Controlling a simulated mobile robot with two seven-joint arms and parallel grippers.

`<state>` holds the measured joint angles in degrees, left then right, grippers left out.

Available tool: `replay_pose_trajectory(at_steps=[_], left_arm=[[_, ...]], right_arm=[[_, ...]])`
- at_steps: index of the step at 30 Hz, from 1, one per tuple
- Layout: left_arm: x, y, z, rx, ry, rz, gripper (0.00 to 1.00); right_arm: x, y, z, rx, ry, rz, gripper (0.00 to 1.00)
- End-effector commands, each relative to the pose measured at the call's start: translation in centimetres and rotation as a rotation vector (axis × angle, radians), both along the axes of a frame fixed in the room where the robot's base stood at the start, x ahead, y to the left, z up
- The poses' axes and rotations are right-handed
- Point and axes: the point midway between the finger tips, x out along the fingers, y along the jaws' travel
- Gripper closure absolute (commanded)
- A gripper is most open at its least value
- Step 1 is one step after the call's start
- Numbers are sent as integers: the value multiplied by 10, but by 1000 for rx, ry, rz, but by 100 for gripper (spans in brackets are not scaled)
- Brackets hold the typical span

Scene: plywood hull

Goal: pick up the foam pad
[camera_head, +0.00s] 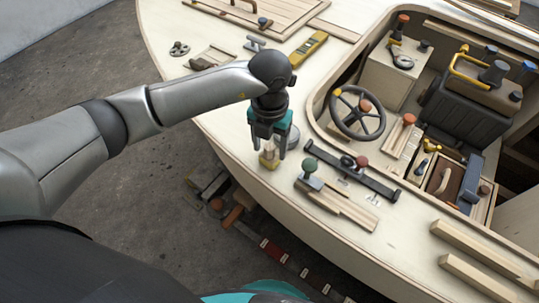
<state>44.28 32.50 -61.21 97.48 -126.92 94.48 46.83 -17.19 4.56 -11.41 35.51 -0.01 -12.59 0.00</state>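My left gripper (270,147) points down over the pale deck near the hull's curved edge. A small yellow-tan block (269,160) shows at and between its fingertips; it may be the foam pad, but it is too small to be sure. The fingers stand apart around the block, and I cannot tell whether they press on it. The fingers hide part of the block. My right gripper is not in view.
A grey round thing (291,139) lies close to the right of the gripper. A dark bar (352,171) and a green-knobbed tool (310,175) lie further right. The cockpit has a steering wheel (357,113). Wood strips (475,249) lie at lower right.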

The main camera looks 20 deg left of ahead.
Motion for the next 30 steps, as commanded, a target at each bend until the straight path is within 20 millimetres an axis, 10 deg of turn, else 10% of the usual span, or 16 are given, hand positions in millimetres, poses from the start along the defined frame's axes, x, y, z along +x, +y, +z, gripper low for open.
replay_pose_trajectory(at_steps=[16, 30], left_arm=[[0, 0, 1, 0, -1, 0, 99], [0, 0, 1, 0, -1, 0, 100]], right_arm=[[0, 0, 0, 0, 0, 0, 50], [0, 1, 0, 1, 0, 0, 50]])
